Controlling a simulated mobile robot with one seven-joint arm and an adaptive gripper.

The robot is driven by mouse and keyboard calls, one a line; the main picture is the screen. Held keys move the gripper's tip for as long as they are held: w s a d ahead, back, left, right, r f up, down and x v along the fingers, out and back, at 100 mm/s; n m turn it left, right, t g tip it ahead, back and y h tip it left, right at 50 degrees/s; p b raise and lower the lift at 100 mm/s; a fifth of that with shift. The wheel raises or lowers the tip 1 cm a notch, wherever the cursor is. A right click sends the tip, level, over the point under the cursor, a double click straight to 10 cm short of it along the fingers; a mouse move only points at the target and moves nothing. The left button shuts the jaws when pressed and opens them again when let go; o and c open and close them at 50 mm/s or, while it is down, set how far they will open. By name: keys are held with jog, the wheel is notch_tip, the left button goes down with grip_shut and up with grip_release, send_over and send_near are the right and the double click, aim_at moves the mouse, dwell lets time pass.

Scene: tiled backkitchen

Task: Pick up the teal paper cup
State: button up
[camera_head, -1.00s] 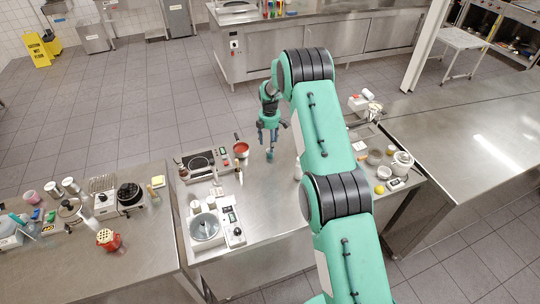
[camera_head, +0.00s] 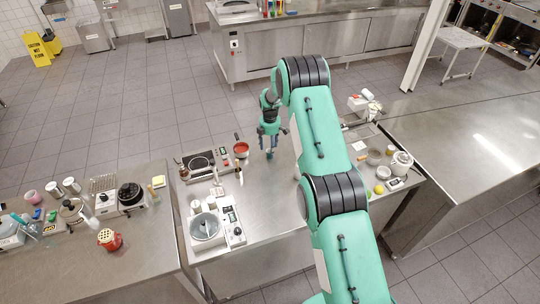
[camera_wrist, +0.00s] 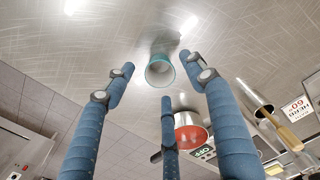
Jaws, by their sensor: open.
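The teal paper cup (camera_wrist: 159,71) shows in the wrist view with its open rim facing the camera, standing on the steel table (camera_wrist: 90,45). My gripper (camera_wrist: 160,64) is open and empty. Its blue fingers lie to the left, to the right and below the cup in that view, with clear gaps at the sides. In the head view my gripper (camera_head: 269,151) points down over the middle of the counter. The cup is largely hidden by the fingers there, and contact cannot be told.
A red-topped pot (camera_head: 241,149) stands just left of my gripper, beside a hotplate (camera_head: 201,163). A metal pot (camera_head: 206,228) and a scale (camera_head: 233,226) are at the front left. A yellow ball (camera_head: 379,189) lies to the right.

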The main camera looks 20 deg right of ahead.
jog(key=shift+f+p, duration=0.3)
jog(key=shift+f, duration=1.4)
grip_shut()
jog(key=shift+r, duration=0.2)
jog(key=shift+r+b, duration=0.3)
jog(key=shift+r, duration=1.35)
jog(key=s, duration=0.5)
jog(key=s+a+r+b, duration=0.1)
jog(key=s, duration=0.4)
jog(key=s+a+b, duration=0.1)
jog(key=s, duration=0.4)
jog(key=shift+s+a+r, duration=0.15)
jog(key=shift+s+a, duration=0.05)
jog(key=shift+s, duration=0.2)
